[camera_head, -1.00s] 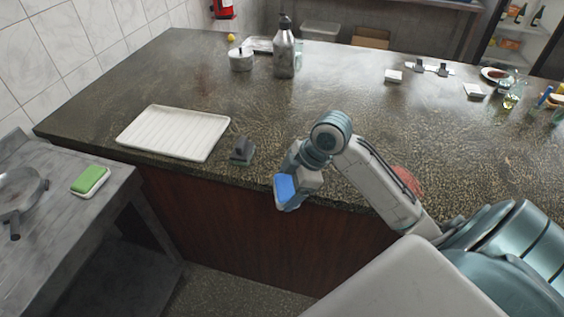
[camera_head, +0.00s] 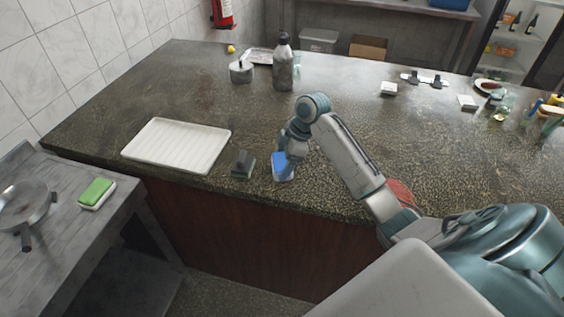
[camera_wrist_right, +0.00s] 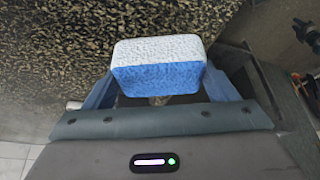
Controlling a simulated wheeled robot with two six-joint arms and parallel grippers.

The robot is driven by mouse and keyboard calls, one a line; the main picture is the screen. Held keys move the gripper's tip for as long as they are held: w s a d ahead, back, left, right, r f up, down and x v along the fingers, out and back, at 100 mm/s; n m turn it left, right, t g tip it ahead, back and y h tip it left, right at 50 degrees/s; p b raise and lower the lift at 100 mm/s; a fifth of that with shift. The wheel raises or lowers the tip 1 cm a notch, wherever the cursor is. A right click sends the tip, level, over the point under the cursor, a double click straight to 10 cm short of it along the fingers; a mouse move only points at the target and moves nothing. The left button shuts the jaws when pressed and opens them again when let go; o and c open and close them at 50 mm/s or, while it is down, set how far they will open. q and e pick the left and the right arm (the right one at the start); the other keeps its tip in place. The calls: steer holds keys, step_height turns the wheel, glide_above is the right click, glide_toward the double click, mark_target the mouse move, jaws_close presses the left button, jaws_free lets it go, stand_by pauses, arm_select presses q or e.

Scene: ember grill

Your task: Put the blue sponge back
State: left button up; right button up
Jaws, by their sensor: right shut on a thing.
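The blue sponge (camera_head: 281,168), blue with a white layer, is held in my right gripper (camera_head: 287,163) near the front edge of the dark stone counter (camera_head: 330,110). In the right wrist view the sponge (camera_wrist_right: 158,68) sits between the two blue fingers of my right gripper (camera_wrist_right: 157,88), which are shut on its sides. In the head view it is beside a small dark grey block-like item (camera_head: 243,165). I cannot tell whether the sponge touches the counter. My left gripper is not in view.
A white ribbed tray (camera_head: 178,145) lies left on the counter. A green sponge (camera_head: 96,193) and a pan (camera_head: 24,206) are on the lower side table (camera_head: 75,225). A metal bottle (camera_head: 283,65) and a small pot (camera_head: 241,72) stand farther back. The middle of the counter is clear.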

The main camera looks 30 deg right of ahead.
mark_target(282, 167)
steer(key=shift+w+d+f, duration=0.1)
steer(key=shift+w+d, duration=0.05)
steer(key=shift+w, duration=0.4)
step_height(282, 167, down, 3)
steer(key=shift+s+r+p, duration=0.1)
steer(key=shift+r+p, duration=0.1)
steer(key=shift+p, duration=0.9)
steer(key=shift+f, duration=0.4)
steer(key=o, duration=0.9)
steer(key=shift+c, duration=0.2)
steer(key=b+v, duration=0.4)
steer(key=v, duration=0.8)
